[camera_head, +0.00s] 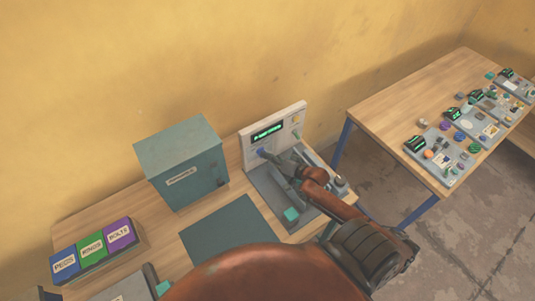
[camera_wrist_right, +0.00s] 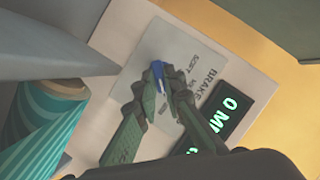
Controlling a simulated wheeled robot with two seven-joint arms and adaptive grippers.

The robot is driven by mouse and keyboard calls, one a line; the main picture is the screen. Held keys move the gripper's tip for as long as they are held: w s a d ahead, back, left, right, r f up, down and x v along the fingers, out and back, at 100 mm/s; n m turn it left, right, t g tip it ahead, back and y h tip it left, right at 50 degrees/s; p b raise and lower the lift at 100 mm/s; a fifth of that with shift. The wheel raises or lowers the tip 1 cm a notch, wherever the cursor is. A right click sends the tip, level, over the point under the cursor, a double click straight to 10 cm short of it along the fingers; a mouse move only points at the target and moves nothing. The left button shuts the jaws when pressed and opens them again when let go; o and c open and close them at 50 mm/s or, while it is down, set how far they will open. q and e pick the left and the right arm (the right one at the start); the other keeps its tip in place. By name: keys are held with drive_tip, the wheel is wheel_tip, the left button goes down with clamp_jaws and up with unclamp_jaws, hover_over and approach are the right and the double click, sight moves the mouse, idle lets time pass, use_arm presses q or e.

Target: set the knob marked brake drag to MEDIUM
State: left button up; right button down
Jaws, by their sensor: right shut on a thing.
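The press panel (camera_head: 287,122) is an upright pale plate at the back of the grey machine. It has a green-lit display (camera_head: 267,132), which shows in part in the right wrist view (camera_wrist_right: 232,108). A blue knob (camera_wrist_right: 157,79) sits on a light label plate reading BRAKE and SOFT; the rest of the lettering is covered. My right gripper (camera_wrist_right: 160,84) is shut on the blue knob, one finger on each side of it. In the head view my right gripper (camera_head: 270,157) reaches the panel below the display. The knob's pointer direction cannot be told. My left gripper is not in view.
A teal cabinet (camera_head: 183,163) stands left of the press. A dark green mat (camera_head: 222,238) lies in front of it. Blue, green and purple labelled bins (camera_head: 91,246) are at the left. A second table (camera_head: 392,104) with several control panels is at the right.

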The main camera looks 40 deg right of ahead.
drive_tip(key=shift+a+r+n+g+h+p, duration=0.15)
drive_tip(key=shift+n+h+p, duration=0.7)
drive_tip(key=shift+p, duration=0.75)
drive_tip(key=shift+a+f+n+g+h+p, duration=0.15)
drive_tip(key=shift+n+h+p, duration=0.35)
drive_tip(key=shift+n+p, duration=0.9)
drive_tip(key=shift+a+r+n+g+h+p, duration=0.15)
drive_tip(key=shift+n+h+p, duration=0.55)
drive_tip(key=shift+p, duration=1.15)
drive_tip(key=shift+d, duration=0.1)
drive_tip(key=c, duration=2)
unclamp_jaws()
